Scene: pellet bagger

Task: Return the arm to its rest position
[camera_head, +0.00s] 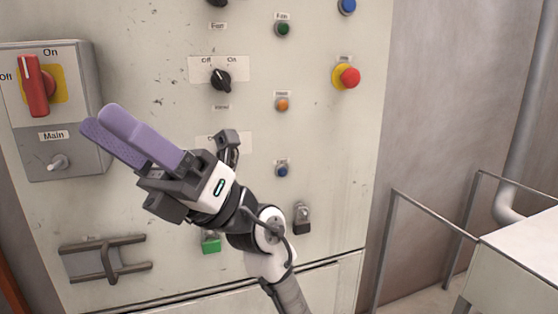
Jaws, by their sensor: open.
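My gripper (110,121) is in front of the left part of a pale control panel (330,150). Its two purple fingers point up and to the left, towards the main switch box. They look close together from this angle, and nothing shows between them. My arm comes up from the bottom edge, right of the middle, and hides part of the panel's lower half.
The grey main switch box (85,80) has a red handle (33,86). A black knob (220,79), a red emergency button (348,76), a padlock (302,218) and a latch handle (106,259) are on the panel. A metal railing (433,212) stands at right.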

